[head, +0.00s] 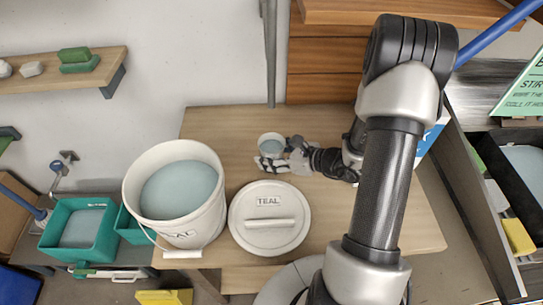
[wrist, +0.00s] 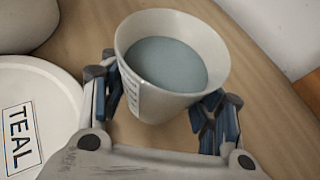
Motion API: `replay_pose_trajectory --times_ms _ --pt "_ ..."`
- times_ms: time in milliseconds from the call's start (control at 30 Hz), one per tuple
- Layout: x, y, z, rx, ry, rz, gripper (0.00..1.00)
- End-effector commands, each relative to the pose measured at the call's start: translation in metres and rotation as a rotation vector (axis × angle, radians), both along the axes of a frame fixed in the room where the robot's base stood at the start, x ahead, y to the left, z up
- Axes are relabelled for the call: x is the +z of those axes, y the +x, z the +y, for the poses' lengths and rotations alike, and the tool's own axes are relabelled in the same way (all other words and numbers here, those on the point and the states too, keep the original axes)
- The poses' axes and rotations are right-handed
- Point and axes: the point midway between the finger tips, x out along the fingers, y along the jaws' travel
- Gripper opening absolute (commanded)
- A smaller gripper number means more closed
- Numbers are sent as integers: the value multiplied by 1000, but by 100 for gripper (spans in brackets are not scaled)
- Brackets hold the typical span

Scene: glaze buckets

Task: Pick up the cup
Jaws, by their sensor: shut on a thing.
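The cup (wrist: 172,62) is small and white, with a printed label on its side and grey-blue liquid inside. In the wrist view it sits between my two fingers, slightly tilted in the picture. My gripper (wrist: 165,110) is shut on the cup, with a blue-padded finger on each side. In the head view the cup (head: 271,143) is near the back of the wooden table (head: 215,118), and my gripper (head: 272,162) reaches it from the right. I cannot tell whether the cup's base touches the table.
A large white bucket (head: 205,215) of grey-blue glaze stands at the table's left. A white lid (head: 270,238) marked TEAL lies in front of the cup. Teal tubs (head: 58,246) stand lower left. A wall shelf (head: 100,62) holds small blocks.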

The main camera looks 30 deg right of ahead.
Motion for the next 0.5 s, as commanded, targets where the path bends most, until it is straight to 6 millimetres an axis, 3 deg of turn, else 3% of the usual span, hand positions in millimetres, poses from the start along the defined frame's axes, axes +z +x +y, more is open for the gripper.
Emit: replay_pose_trajectory --times_ms 500 --pt "52 0 0 1 0 -3 21"
